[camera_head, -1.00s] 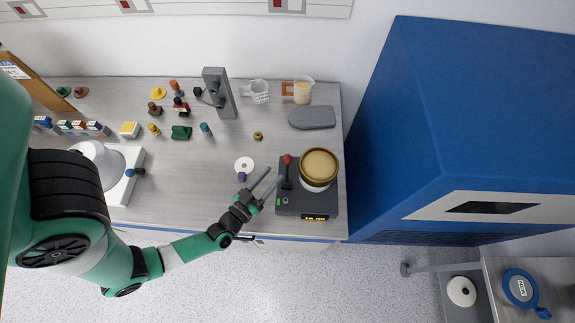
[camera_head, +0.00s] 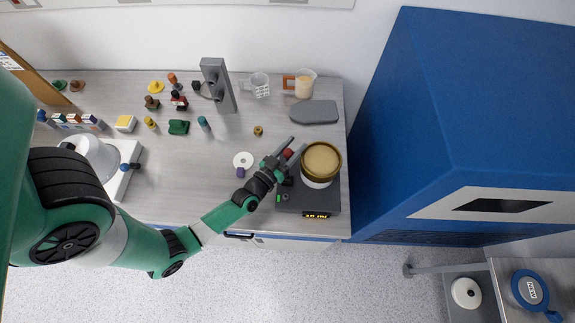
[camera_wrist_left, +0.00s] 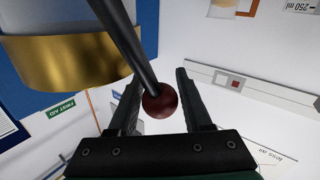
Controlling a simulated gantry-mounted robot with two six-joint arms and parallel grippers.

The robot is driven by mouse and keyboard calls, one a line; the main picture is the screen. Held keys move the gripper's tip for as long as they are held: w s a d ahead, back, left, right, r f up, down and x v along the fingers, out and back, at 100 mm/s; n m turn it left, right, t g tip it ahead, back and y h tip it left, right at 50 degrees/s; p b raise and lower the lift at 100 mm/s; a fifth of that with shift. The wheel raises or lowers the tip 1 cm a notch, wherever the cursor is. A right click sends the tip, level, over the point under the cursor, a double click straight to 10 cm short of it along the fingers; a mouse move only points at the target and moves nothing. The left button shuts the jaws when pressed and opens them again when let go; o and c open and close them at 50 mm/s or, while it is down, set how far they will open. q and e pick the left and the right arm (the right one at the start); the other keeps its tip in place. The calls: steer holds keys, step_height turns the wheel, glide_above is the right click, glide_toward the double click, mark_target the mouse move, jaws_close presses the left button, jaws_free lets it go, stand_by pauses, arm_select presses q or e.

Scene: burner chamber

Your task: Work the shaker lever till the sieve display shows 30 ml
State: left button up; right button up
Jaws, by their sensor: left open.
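The shaker (camera_head: 327,200) is a dark grey base near the bench's front right edge, with a gold-rimmed sieve (camera_head: 321,160) on top. Its front display (camera_head: 317,215) glows amber; the digits look like 18 ml but are too small to be sure. The lever's red ball knob (camera_head: 288,153) lies between the fingers of my left gripper (camera_head: 298,142). In the left wrist view the fingers stand open on both sides of the red knob (camera_wrist_left: 160,101), with gaps showing. The dark lever rod (camera_wrist_left: 122,38) runs up from it. My right gripper is out of view.
A large blue cabinet (camera_head: 440,120) stands close on the right. A grey flat pad (camera_head: 314,112), a beaker (camera_head: 304,85) and a grey stand (camera_head: 217,86) are behind the shaker. A white disc (camera_head: 243,160) lies left of my gripper.

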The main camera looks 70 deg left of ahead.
arm_select(q)
jaws_close()
steer(key=d+r+p, duration=0.1)
steer(key=s+d+r+t+p, duration=0.1)
steer(key=shift+s+d+m+y, duration=0.15)
steer(key=shift+d+m+y, duration=0.15)
steer(key=shift+d, duration=0.1)
steer(key=d, duration=0.2)
steer(key=s+d+r, duration=0.1)
steer(key=shift+s+r+m+t+p, duration=0.1)
steer(key=shift+m+t+p, duration=0.2)
steer(key=shift+t+p, duration=0.1)
steer(key=shift+d, duration=0.2)
